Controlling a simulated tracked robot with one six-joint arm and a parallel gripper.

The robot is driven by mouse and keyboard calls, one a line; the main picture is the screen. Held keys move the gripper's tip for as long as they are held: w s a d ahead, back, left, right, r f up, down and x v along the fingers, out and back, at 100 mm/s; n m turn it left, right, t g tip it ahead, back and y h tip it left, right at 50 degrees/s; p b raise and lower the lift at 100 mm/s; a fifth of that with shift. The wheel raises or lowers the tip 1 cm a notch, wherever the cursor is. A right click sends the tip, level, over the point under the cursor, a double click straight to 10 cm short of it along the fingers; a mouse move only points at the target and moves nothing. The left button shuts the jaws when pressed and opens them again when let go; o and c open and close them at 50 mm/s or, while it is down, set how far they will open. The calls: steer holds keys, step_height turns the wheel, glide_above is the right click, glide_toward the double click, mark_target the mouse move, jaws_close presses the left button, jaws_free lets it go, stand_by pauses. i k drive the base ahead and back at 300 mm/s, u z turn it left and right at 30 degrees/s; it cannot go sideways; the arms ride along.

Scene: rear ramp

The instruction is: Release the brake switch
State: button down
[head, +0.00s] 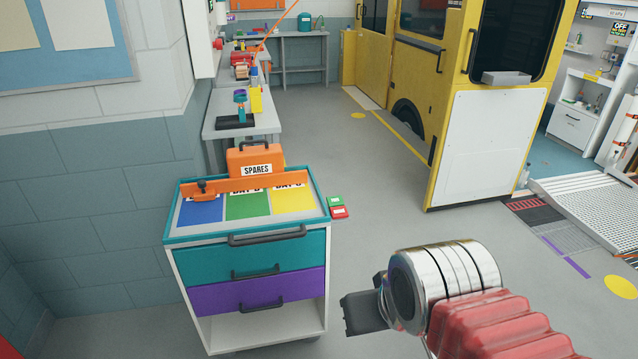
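A small block with a green part and a red part (338,207) shows just right of the cart's back right corner. It could be the brake switch, but I cannot read any label on it or tell its setting. My gripper (364,312) is a dark block at the left end of my silver wrist, at the lower middle of the head view. It is in front and to the right of the cart, apart from the green and red block. Its fingers are mostly hidden, so I cannot tell whether it is open.
A cart (180,267) with teal and purple drawers stands at the centre left, its top divided into blue, green and yellow areas. An orange SPARES case (256,162) stands behind. A yellow vehicle (450,120) and a ramp (600,215) are right. Grey floor (390,195) lies clear between.

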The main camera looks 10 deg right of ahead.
mark_target(336, 203)
steer(key=u, duration=0.35)
steer(key=i, duration=1.5)
steer(key=u, duration=0.3)
